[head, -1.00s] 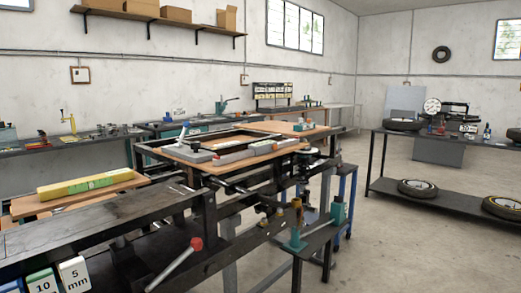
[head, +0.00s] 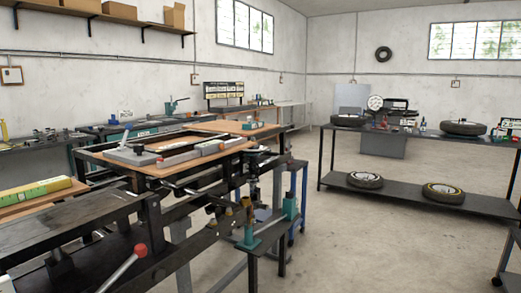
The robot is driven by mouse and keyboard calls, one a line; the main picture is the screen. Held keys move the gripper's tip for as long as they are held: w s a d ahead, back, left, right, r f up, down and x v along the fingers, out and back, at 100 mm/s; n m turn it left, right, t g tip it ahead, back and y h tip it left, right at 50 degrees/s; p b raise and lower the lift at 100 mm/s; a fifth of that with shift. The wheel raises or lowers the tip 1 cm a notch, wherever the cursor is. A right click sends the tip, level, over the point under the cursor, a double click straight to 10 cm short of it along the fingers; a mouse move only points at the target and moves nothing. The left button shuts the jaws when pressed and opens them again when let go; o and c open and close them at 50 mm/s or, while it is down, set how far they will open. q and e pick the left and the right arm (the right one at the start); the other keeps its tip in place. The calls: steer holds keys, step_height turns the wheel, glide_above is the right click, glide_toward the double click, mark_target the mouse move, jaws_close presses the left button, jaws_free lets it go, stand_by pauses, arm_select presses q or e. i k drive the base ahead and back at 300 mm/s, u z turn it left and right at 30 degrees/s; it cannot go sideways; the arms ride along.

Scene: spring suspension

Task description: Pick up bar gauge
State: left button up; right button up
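I cannot tell for certain which thing is the bar gauge. A long yellow-green bar (head: 34,192) lies on a wooden board at the left edge, partly cut off by the frame. Several grey bar-shaped pieces lie on the wooden top of the black-framed workbench (head: 112,172); one grey bar (head: 180,159) lies near its middle. Neither of my grippers is in view.
A dark metal bench (head: 60,222) with a red-knobbed lever (head: 140,250) fills the lower left. A black two-level table (head: 385,188) with tyres (head: 442,191) stands at right. Concrete floor (head: 380,245) between them is open.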

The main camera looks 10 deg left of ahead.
mark_target(204, 149)
steer(key=z, duration=0.9)
steer(key=i, duration=3.35)
steer(key=u, duration=3.05)
